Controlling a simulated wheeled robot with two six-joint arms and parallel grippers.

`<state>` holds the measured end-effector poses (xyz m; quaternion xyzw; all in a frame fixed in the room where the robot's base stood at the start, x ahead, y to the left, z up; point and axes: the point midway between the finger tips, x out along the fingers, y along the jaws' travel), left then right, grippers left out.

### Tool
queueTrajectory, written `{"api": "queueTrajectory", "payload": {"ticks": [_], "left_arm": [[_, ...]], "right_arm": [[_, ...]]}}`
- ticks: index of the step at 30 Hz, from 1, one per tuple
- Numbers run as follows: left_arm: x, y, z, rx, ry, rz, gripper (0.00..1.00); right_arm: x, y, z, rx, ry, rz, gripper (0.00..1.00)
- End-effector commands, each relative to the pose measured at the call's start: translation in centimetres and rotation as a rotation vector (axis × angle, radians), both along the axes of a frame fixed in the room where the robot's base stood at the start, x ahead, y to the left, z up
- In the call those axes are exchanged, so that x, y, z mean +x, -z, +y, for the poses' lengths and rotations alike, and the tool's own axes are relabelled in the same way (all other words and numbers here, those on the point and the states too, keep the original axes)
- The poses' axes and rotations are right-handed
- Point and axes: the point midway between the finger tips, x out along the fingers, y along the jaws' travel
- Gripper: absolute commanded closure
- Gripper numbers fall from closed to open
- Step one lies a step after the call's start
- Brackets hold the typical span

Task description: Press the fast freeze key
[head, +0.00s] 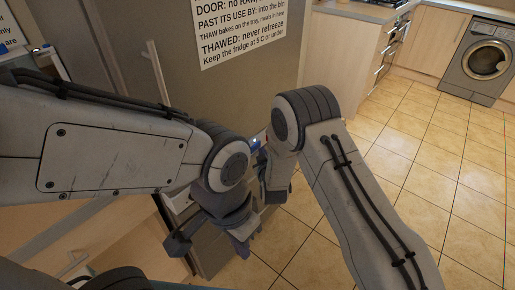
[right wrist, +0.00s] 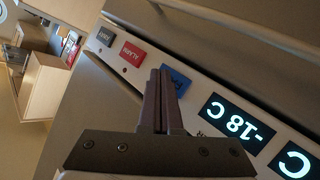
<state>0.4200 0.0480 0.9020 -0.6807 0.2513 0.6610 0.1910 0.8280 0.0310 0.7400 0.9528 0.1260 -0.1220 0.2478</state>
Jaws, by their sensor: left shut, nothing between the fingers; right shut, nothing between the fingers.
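In the right wrist view a tilted control strip carries a blue key (right wrist: 178,80), a red key (right wrist: 131,54) and a dark grey key (right wrist: 105,36). The red key's label looks like ALARM, upside down; the blue key's label is partly hidden. My right gripper (right wrist: 160,74) is shut and empty, its fingertips overlapping the left part of the blue key in the picture; I cannot tell whether they touch. In the head view my right gripper (head: 262,162) is mostly hidden between the arms. My left gripper (head: 240,246) is shut and empty, lower down.
A lit display (right wrist: 236,122) reads -18 C, with a second display (right wrist: 296,163) beside it. The grey fridge (head: 150,50) bears a printed notice (head: 238,28). A washing machine (head: 485,60) stands far right. The tiled floor (head: 425,150) at right is clear.

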Motion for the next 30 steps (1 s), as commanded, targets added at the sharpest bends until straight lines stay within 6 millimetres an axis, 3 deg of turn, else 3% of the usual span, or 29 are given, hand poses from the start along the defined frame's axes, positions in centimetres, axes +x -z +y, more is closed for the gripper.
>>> {"api": "queueTrajectory", "payload": {"ticks": [7,24,30], "left_arm": [[0.0,0.0,0.0,0.0,0.0,0.0,1.0],[0.0,-0.5,0.0,0.0,0.0,0.0,1.0],[0.0,-0.5,0.0,0.0,0.0,0.0,1.0]], "right_arm": [[-0.1,0.0,-0.2,0.0,0.001,0.0,1.0],[-3.2,0.0,-4.5,-0.002,0.001,0.001,1.0],[-3.5,0.0,-4.9,0.0,0.0,0.001,1.0]]}}
